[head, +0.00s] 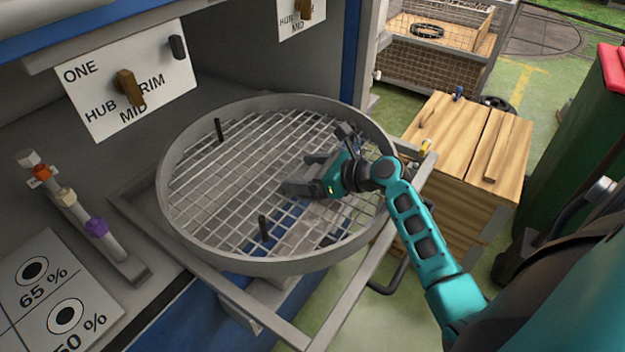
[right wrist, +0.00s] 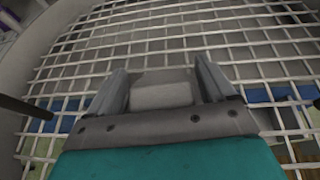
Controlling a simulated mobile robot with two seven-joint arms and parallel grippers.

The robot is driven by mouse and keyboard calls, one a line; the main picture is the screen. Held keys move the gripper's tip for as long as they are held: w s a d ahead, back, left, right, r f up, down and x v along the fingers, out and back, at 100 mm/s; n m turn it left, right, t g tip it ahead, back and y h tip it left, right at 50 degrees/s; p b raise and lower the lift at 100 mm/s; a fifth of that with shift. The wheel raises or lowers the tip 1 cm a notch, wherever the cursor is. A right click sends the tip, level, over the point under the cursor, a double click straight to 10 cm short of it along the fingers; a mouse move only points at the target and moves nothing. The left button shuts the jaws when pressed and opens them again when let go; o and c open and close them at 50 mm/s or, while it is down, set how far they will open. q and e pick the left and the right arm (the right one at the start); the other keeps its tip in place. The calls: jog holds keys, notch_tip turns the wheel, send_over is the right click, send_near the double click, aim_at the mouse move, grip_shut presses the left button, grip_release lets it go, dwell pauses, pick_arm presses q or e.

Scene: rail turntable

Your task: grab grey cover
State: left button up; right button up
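The round grey turntable (head: 185,250) has a raised rim and a white wire mesh floor. My right gripper (head: 302,176) is over the mesh, right of its middle, with fingers pointing left. In the right wrist view the fingers (right wrist: 165,88) are spread apart. A plain grey block-like piece (right wrist: 162,96) shows between them; it may be the grey cover, but I cannot tell for sure. I cannot see either finger clearly touching it. In the head view the gripper hides this spot. My left gripper is not in view.
Dark upright pegs (head: 264,227) stand on the mesh. A square grey frame (head: 345,318) surrounds the turntable. Left are a post with coloured rings (head: 68,205) and a percentage board (head: 50,290). A lettered sign (head: 130,80) is behind. A wooden crate (head: 470,150) stands right.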

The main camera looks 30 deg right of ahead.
jog(key=shift+s+f, duration=0.1)
jog(key=c, duration=1.2)
